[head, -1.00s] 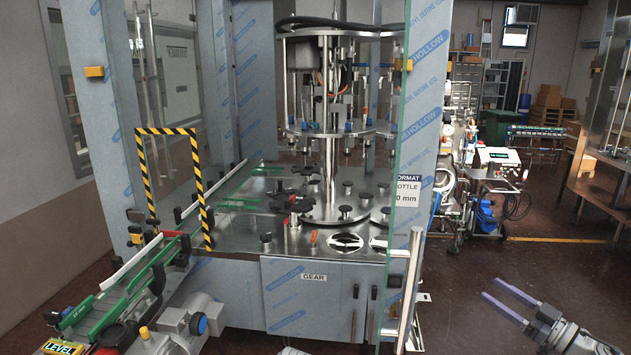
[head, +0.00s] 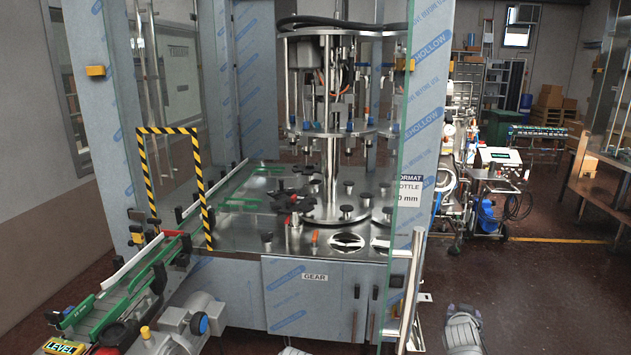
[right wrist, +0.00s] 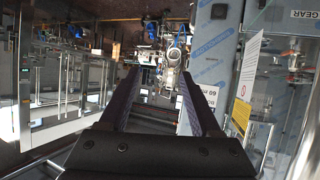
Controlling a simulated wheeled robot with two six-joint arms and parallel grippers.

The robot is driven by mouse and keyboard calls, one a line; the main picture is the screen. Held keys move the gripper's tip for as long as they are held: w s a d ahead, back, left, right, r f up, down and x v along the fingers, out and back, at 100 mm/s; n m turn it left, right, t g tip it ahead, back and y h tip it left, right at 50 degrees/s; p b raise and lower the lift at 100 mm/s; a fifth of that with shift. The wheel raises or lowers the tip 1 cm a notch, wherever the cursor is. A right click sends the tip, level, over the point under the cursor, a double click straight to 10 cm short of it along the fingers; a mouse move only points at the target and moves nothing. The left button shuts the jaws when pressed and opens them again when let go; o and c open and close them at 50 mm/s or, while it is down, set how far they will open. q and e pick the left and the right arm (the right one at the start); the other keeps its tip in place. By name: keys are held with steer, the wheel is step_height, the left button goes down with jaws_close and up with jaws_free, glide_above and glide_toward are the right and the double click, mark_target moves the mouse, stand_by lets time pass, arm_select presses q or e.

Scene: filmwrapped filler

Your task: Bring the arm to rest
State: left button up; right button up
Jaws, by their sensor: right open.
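My right arm shows at the bottom right of the head view, a grey wrist part (head: 463,328) low in front of the machine's right post. Its fingers cannot be made out there. In the right wrist view my right gripper (right wrist: 160,88) has its two dark fingers apart with nothing between them. The floor equipment behind shows through the gap. My left gripper is not in view.
A filling machine with a steel deck (head: 245,230) and film-wrapped posts (head: 428,110) fills the middle. A striped frame (head: 141,170) and a green-edged conveyor (head: 120,290) are at left. The red-brown floor (head: 550,290) at right is clear.

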steer(key=s+a+f+n+g+y, duration=0.3)
steer(key=s+a+f+g, duration=0.25)
steer(key=s+a, duration=0.4)
steer(key=s+a+f+n+g+y, duration=0.25)
steer(key=s+a+f+g, duration=0.35)
steer(key=a, duration=0.7)
steer(key=s+a+f+n+b, duration=0.2)
steer(key=s+a+f+b, duration=0.1)
steer(key=a+f+b, duration=0.2)
steer(key=s+a+f+n+b, duration=0.1)
steer(key=s+a+f+b, duration=0.3)
steer(key=f+b, duration=0.4)
steer(key=shift+s+a+f+n, duration=0.3)
steer(key=shift+a+f, duration=0.2)
steer(key=shift+a, duration=0.25)
steer(key=shift+h, duration=0.25)
